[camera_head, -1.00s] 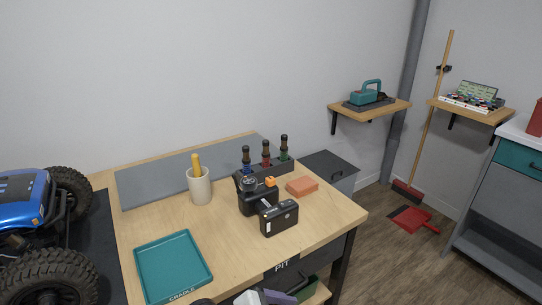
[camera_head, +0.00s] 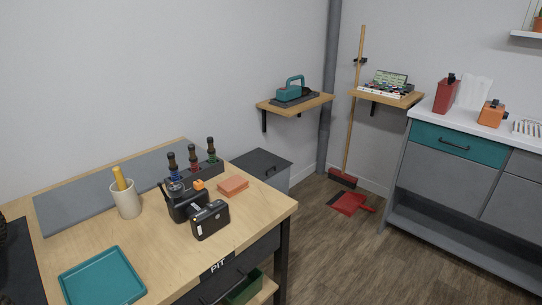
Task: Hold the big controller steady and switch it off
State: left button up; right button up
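A black controller (camera_head: 183,207) with an orange knob and a round dial on top stands on the wooden workbench (camera_head: 165,237), left of centre. A smaller black box-shaped device (camera_head: 210,221) with a pale label stands directly in front of it and hides part of its right side. I cannot tell whether the two touch, and no power switch can be made out at this size.
A rack of dark-handled tools (camera_head: 207,170) stands behind the controller. An orange block (camera_head: 232,187), a cup with a yellow-handled tool (camera_head: 126,200) and a teal tray (camera_head: 103,280) are nearby. The bench front right is clear. A drawer unit (camera_head: 440,180) stands right, across open floor.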

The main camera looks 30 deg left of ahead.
aim_at(213, 205)
jog(key=z, duration=0.3)
jog(key=i, duration=2.15)
jog(key=u, duration=2.65)
